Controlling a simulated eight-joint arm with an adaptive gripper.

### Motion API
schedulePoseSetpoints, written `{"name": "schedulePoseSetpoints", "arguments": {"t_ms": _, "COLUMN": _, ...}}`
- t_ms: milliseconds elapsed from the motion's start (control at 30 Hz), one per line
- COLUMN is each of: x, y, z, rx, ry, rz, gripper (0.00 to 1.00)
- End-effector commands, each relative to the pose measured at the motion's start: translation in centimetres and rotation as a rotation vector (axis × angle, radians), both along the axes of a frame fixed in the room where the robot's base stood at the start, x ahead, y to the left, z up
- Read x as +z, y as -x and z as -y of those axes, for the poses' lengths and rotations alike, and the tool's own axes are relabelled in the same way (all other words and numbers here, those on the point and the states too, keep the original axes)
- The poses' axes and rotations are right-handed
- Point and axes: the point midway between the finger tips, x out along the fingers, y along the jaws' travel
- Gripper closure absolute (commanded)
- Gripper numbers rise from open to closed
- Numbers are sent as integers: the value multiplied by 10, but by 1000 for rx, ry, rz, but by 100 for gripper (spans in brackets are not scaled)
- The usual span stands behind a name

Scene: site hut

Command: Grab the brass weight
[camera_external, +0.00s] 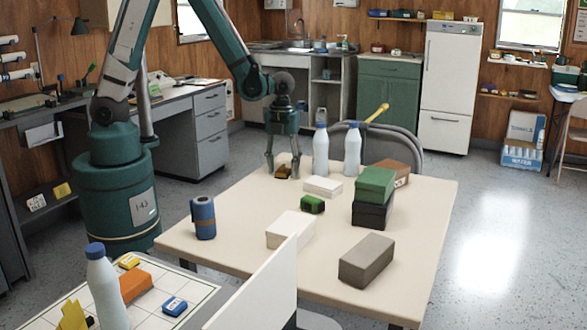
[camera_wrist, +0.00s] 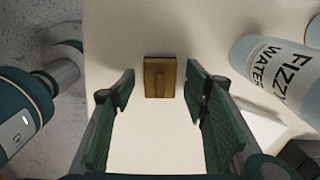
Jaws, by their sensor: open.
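The brass weight (camera_wrist: 160,78) is a small brown-gold block with a raised ridge on top. In the wrist view it lies on the cream table between and just ahead of my fingertips. In the external view the brass weight (camera_external: 283,172) sits near the table's far left edge, under my gripper (camera_external: 283,165). My gripper points down and is open. In the wrist view its green fingers (camera_wrist: 159,92) stand apart on either side of the weight, with gaps showing on both sides. Nothing is held.
A white bottle (camera_external: 320,152) stands close right of my gripper; the wrist view shows its label (camera_wrist: 270,70). Another bottle (camera_external: 353,150) is beside it.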

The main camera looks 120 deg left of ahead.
Motion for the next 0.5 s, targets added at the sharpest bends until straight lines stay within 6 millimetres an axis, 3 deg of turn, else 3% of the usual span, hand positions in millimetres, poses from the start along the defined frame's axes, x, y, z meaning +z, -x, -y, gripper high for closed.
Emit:
{"name": "schedulePoseSetpoints", "arguments": {"t_ms": 133, "x": 0, "y": 0, "z": 0, "rx": 0, "ry": 0, "rz": 0, "gripper": 55}}
{"name": "schedulePoseSetpoints", "arguments": {"t_ms": 400, "x": 0, "y": 0, "z": 0, "rx": 0, "ry": 0, "rz": 0, "gripper": 90}}
{"name": "schedulePoseSetpoints", "arguments": {"t_ms": 500, "x": 0, "y": 0, "z": 0, "rx": 0, "ry": 0, "rz": 0, "gripper": 92}}
